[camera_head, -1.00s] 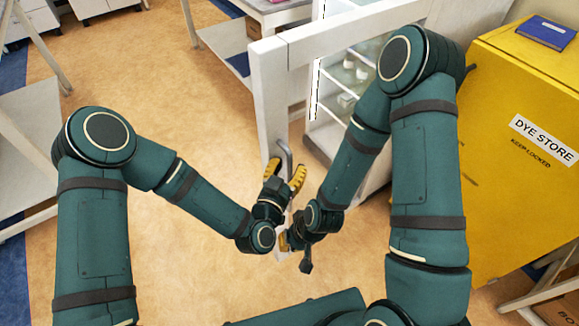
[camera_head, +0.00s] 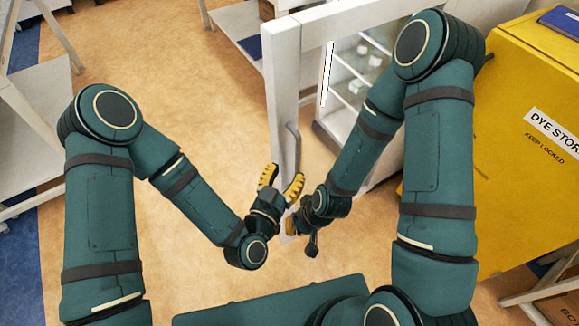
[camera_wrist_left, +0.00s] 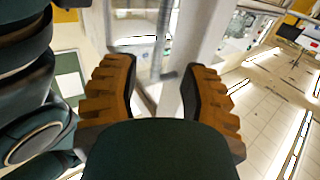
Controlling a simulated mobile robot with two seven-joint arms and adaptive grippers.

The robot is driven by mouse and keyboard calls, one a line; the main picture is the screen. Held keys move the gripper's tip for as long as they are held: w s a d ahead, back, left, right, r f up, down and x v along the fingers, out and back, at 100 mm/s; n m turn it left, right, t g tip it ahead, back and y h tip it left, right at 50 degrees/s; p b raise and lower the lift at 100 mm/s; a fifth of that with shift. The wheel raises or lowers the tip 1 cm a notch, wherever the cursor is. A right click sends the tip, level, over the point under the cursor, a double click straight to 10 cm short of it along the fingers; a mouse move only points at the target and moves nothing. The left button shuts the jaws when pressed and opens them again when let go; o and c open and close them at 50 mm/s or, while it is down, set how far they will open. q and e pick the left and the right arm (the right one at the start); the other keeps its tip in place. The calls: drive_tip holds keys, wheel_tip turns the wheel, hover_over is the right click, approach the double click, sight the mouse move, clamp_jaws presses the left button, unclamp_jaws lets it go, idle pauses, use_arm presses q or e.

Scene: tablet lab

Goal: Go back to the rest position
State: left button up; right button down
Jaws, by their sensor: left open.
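My left gripper (camera_head: 282,178) is open, its yellow-padded fingers spread near the lower part of the white door frame. In the left wrist view its two fingers (camera_wrist_left: 158,85) stand apart with nothing held between them. The grey door handle (camera_head: 292,147) is just beyond the fingertips and seems apart from them. My right gripper (camera_head: 293,222) is just below and right of the left one, close to it. Only a bit of its yellow pad shows, and its jaws are mostly hidden. Both arms are bent at the elbows and reach forward to the middle.
The white-framed door (camera_head: 283,100) stands open before a cabinet with glass shelves (camera_head: 350,92). A yellow dye store (camera_head: 520,130) with a blue book (camera_head: 563,20) on top is at right. White benches (camera_head: 20,130) stand at left. The tan floor (camera_head: 150,50) between is clear.

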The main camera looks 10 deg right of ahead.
idle(0.5)
use_arm(q)
drive_tip(key=a+f+n+g+y, duration=0.3)
drive_tip(key=a+f+g, duration=0.35)
drive_tip(key=f, duration=0.35)
drive_tip(key=s+a+f+n+g+y, duration=0.2)
drive_tip(key=s+a+n+g, duration=0.1)
drive_tip(key=a, duration=0.3)
drive_tip(key=s+a+f+n+g+y, duration=0.2)
drive_tip(key=s+a+f+n+g, duration=0.1)
drive_tip(key=a, duration=0.3)
drive_tip(key=shift+s+f, duration=0.3)
drive_tip(key=shift+s, duration=0.25)
